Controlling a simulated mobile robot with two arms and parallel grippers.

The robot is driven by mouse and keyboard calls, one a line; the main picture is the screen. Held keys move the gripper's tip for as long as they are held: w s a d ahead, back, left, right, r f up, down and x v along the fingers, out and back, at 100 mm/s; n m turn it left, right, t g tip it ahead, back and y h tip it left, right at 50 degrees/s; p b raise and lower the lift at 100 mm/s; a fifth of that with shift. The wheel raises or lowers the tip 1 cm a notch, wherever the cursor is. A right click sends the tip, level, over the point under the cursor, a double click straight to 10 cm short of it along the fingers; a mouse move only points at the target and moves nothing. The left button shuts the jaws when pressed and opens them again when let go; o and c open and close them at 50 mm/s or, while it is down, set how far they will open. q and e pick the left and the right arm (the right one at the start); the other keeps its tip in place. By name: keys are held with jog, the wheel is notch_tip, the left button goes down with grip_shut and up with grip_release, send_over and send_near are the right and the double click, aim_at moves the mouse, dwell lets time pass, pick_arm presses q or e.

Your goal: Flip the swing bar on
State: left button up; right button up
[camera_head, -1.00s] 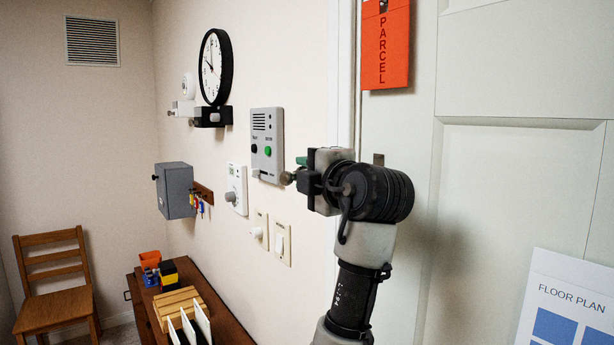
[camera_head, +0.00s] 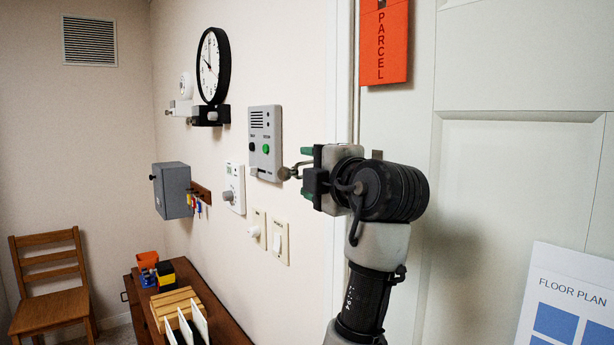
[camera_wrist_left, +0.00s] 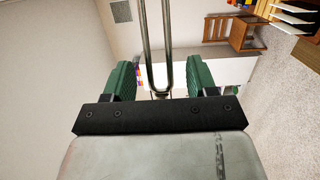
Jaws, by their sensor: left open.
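The swing bar (camera_head: 298,168) is a thin dark metal loop with a knob-like end, beside the door frame in the head view. In the left wrist view the U-shaped bar (camera_wrist_left: 167,50) comes down from the top edge, its rounded end between the green fingers. My left gripper (camera_head: 307,173) is open, with one green fingertip above and one below the bar in the head view. In the left wrist view the gripper (camera_wrist_left: 158,82) shows a gap on both sides of the bar. The bar's mounting is not clearly visible. My right gripper is not in view.
The pale door (camera_head: 520,180) is close behind my arm, with an orange parcel tag (camera_head: 385,42) above. A grey intercom panel (camera_head: 265,143), thermostat (camera_head: 234,188) and light switch (camera_head: 280,242) are on the wall to the left. A wooden cabinet (camera_head: 222,322) stands below.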

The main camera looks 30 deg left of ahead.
pick_arm(q)
jog(key=b+v, duration=0.2)
jog(key=v, duration=0.6)
jog(key=shift+d+b, duration=0.25)
jog(key=shift+b, duration=0.1)
